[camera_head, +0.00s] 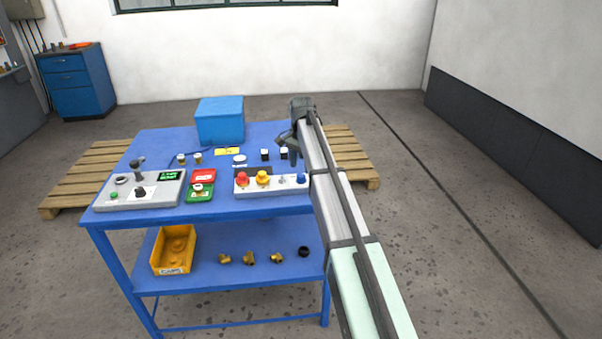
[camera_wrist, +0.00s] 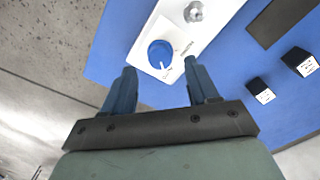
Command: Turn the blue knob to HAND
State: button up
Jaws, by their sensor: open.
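The blue knob (camera_head: 301,178) sits at the right end of a light grey control panel (camera_head: 270,190) on the blue table. In the wrist view the blue knob (camera_wrist: 160,54) is round, with a white pointer line on its face. Small lettering is printed on the panel beside it, too small to read. My gripper (camera_wrist: 158,78) is open and empty. Its two dark blue fingers lie on either side of the knob in the picture, apart from it. In the head view my gripper (camera_head: 289,150) is above the table's right side, behind the panel, partly hidden by my arm.
The panel also carries a red knob (camera_head: 242,179), a yellow knob (camera_head: 263,177) and a small metal switch (camera_head: 281,180). Small black blocks (camera_head: 265,154) stand behind it. A blue box (camera_head: 220,120) stands at the back. Another grey panel (camera_head: 140,192) is at left.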

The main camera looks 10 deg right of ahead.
aim_at(301, 175)
jog(key=shift+f, duration=1.95)
jog(key=shift+c, duration=0.4)
jog(key=c, duration=1)
jog(key=shift+o, duration=0.2)
